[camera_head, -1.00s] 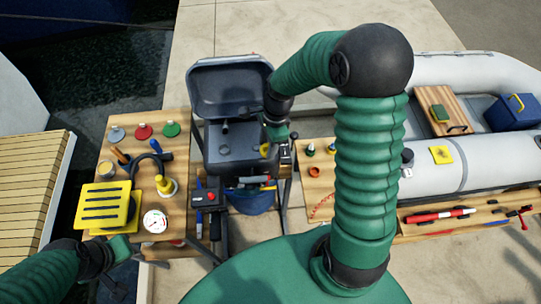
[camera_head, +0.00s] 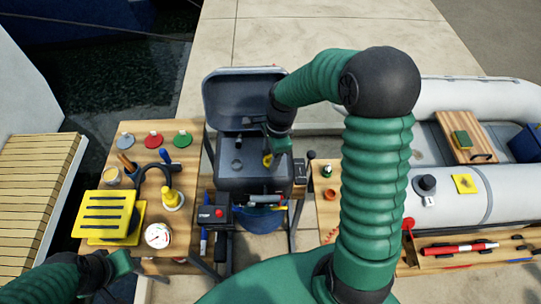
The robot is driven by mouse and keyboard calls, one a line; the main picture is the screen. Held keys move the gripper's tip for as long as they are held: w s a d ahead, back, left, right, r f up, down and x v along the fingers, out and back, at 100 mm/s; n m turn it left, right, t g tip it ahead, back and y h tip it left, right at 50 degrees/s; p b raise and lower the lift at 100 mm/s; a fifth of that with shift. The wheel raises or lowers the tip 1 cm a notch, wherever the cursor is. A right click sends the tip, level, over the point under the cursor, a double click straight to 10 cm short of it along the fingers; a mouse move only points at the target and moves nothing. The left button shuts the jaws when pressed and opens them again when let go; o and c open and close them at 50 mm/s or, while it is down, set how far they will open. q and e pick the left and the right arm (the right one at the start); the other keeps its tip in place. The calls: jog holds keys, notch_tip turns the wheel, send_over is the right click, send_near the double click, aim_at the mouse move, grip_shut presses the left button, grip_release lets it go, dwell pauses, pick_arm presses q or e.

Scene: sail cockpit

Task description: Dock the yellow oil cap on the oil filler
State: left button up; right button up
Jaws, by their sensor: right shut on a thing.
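The small yellow oil cap (camera_head: 267,160) shows over the top of the dark grey engine (camera_head: 235,181). My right gripper (camera_head: 277,147) is shut on the cap, reaching down from above; the fingers partly cover it. A short dark round stub (camera_head: 237,163) stands on the engine just left of the cap; I cannot tell whether this is the oil filler. The cap looks apart from the stub. My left gripper (camera_head: 119,263) is at the lower left, by the front of the wooden table; its jaw opening is unclear.
The raised engine cover (camera_head: 243,100) stands behind the engine. The left table (camera_head: 140,195) holds coloured caps, a yellow box (camera_head: 104,213), a yellow-topped bottle (camera_head: 172,198) and a gauge (camera_head: 158,235). A black box with a red button (camera_head: 213,213) sits before the engine. An inflatable boat (camera_head: 450,190) lies right.

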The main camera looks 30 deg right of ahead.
jog(key=shift+s+r, duration=0.1)
jog(key=shift+s, duration=0.05)
dwell(0.4)
jog(key=shift+p, duration=0.35)
dwell(0.4)
jog(key=shift+p, duration=0.3)
jog(key=shift+f+b, duration=0.4)
jog(key=shift+f, duration=0.25)
jog(key=o, duration=1)
